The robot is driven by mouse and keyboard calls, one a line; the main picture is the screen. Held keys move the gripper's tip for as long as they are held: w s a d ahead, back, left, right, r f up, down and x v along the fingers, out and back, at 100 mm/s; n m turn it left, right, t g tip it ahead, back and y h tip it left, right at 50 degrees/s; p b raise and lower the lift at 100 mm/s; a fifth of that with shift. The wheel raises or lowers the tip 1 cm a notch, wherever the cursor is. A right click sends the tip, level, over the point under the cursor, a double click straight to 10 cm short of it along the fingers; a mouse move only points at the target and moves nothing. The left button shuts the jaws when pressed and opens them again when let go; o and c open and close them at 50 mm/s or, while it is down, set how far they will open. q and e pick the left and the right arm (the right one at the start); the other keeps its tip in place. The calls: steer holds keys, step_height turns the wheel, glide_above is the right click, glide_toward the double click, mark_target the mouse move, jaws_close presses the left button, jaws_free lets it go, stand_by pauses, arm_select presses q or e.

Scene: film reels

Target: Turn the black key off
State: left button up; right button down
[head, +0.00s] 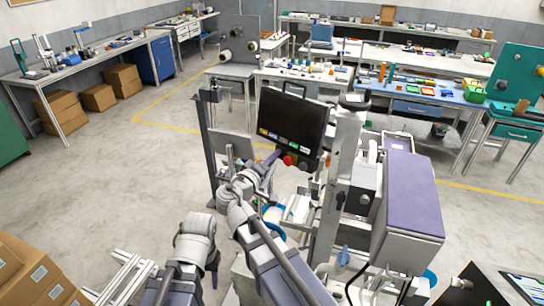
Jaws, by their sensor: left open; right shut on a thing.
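A dark screen (291,120) on a machine carries a row of small coloured tiles. A red button (289,160) sits below it on the panel's lower edge, with other small controls beside it. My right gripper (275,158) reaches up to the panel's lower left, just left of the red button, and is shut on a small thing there. That thing is at the black key's likely place, but the key is too small and covered to make out. My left gripper (212,262) is low at the left, away from the panel and open; its fingers are hardly visible.
The machine's upright column (341,170) and purple-sided housing (411,205) stand right of the panel. Cardboard boxes (30,275) are at the lower left. Worktables with parts (420,90) stand behind.

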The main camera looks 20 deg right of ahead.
steer(key=n+p, duration=0.2)
steer(key=n, duration=0.3)
steer(key=shift+r+y, duration=0.15)
steer(key=shift+y, duration=0.25)
steer(key=shift+n+g, duration=0.3)
steer(key=shift+n, duration=0.1)
steer(key=c, duration=0.9)
jaws_free()
steer(key=shift+s, duration=0.1)
